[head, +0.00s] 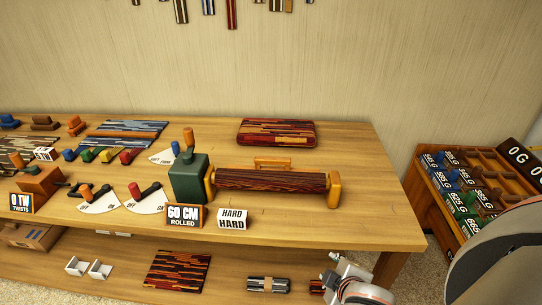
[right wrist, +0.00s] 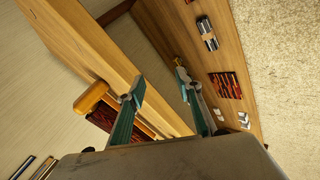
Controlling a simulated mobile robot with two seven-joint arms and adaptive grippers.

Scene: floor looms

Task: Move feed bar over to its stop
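An orange bar with a raised handle (head: 272,163), which looks most like the feed bar, sits just behind the dark red roll (head: 270,181) on the table. The roll lies between yellow-orange end plates (head: 334,190), beside a green block (head: 188,178). No separate stop can be made out. My right gripper (head: 338,272) is low at the table's front edge, well apart from the bar. In the right wrist view its teal-padded fingers (right wrist: 159,83) are spread with nothing between them, and one end plate (right wrist: 91,97) shows beyond. My left gripper is not in view.
A "60 CM ROLLED" sign (head: 184,216) and a "HARD" block (head: 233,219) stand before the roll. The lower shelf holds rolls and cloth (head: 178,271). A wooden weight rack (head: 428,192) stands right. The table's right end is clear.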

